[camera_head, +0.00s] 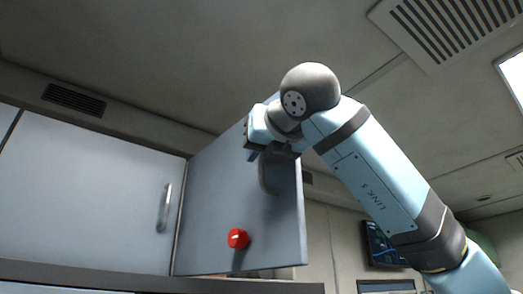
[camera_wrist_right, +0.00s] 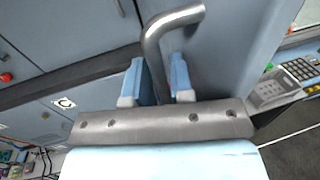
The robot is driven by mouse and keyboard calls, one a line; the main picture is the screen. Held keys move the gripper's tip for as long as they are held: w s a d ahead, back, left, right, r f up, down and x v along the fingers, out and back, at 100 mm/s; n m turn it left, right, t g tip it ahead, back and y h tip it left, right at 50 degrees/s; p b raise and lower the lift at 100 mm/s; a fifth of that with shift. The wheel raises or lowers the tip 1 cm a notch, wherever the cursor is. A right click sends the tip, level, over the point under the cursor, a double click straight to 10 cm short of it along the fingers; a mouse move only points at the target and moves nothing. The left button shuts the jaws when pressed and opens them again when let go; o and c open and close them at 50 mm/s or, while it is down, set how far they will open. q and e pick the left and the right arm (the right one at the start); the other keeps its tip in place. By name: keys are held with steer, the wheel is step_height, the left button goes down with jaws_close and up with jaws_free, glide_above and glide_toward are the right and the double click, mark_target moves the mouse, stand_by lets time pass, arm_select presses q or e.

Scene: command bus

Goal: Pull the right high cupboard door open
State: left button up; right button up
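The right high cupboard door (camera_head: 210,200) is a grey-blue panel that stands swung out from the cupboard front, its right edge towards me. Its curved grey handle (camera_head: 268,178) sits near that edge. My right gripper (camera_head: 256,153) is at the upper part of this handle. In the right wrist view, the two light-blue fingers of the right gripper (camera_wrist_right: 158,80) stand close on both sides of the handle (camera_wrist_right: 152,45), with the bar between them. The fingertips are partly hidden behind the arm in the head view. My left gripper is in neither view.
A closed left cupboard door (camera_head: 80,200) with its own handle (camera_head: 164,208) is beside it. A red knob (camera_head: 238,238) shows low at the open door. A wall screen (camera_head: 385,245) is at the right, behind my arm. A keypad device (camera_wrist_right: 285,85) shows in the wrist view.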

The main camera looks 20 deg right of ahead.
steer(key=shift+s, duration=0.1)
steer(key=s+d+b, duration=0.1)
steer(key=s+b, duration=0.1)
steer(key=s, duration=1.1)
steer(key=shift+s, duration=0.3)
steer(key=shift+d, duration=0.1)
